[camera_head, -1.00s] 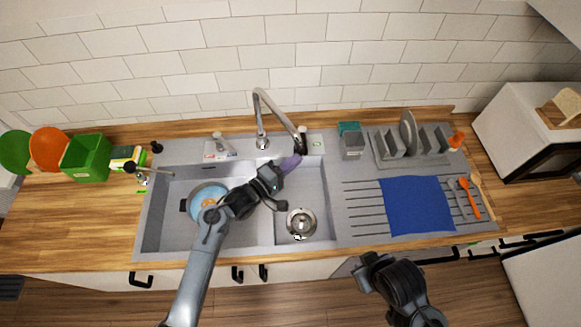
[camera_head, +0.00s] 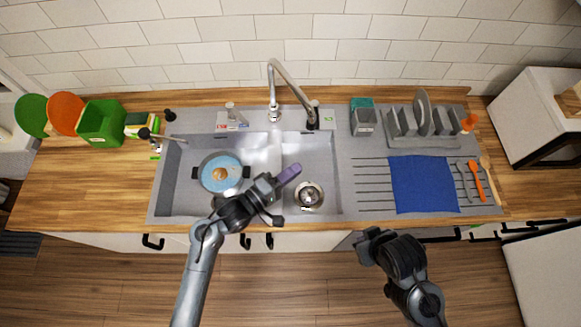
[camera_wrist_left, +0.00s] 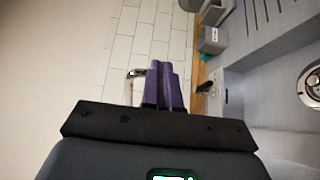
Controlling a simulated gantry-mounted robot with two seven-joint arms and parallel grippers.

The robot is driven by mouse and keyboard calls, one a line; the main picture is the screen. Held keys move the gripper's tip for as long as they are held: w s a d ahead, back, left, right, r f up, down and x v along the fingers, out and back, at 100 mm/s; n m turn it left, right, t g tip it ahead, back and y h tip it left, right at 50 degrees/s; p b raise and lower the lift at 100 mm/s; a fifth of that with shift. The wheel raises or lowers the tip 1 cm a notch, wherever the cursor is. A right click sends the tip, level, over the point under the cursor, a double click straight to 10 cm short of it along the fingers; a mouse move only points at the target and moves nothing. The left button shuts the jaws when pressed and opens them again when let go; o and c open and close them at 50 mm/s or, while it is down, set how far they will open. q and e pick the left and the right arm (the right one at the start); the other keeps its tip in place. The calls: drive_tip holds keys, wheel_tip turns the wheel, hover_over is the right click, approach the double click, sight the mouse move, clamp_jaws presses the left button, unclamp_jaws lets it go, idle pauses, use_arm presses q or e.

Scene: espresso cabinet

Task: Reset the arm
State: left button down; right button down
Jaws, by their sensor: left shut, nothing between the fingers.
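My left arm comes in from the left over the front of the sink. Its left gripper (camera_head: 289,174) has purple fingers that are shut and empty, above the sink's divider. The shut fingers also show in the left wrist view (camera_wrist_left: 164,88), with wall tiles behind them. My right gripper (camera_head: 366,243) is in front of the counter at the right, over the floor. Its fingers are too dark and small to read.
The sink (camera_head: 180,203) holds a blue pan (camera_head: 222,173) in its left basin. The tall faucet (camera_head: 273,90) stands behind the divider. A blue cloth (camera_head: 423,184), orange utensil (camera_head: 476,181) and dish rack (camera_head: 421,122) are at the right. A green bin (camera_head: 101,123) is at the left.

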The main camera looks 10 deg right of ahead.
use_arm(q)
drive_tip(key=s+a+f+n+y+p, duration=0.25)
drive_tip(key=s+a+f, duration=0.2)
drive_tip(key=s, duration=0.45)
drive_tip(key=s+a+r+m+g+y, duration=0.1)
drive_tip(key=s+a+m+y, duration=0.2)
drive_tip(key=a, duration=0.5)
drive_tip(key=s+a+r+m+g+y, duration=0.2)
drive_tip(key=s+a+m+y, duration=0.2)
drive_tip(key=a, duration=0.4)
drive_tip(key=s+a+r+m+g+y+p, duration=0.1)
drive_tip(key=s+a+m+g+y, duration=0.1)
drive_tip(key=s+a+y, duration=0.3)
drive_tip(key=a+m+y, duration=0.1)
drive_tip(key=a, duration=0.2)
drive_tip(key=shift+s+a+r, duration=0.15)
drive_tip(key=shift+r, duration=0.2)
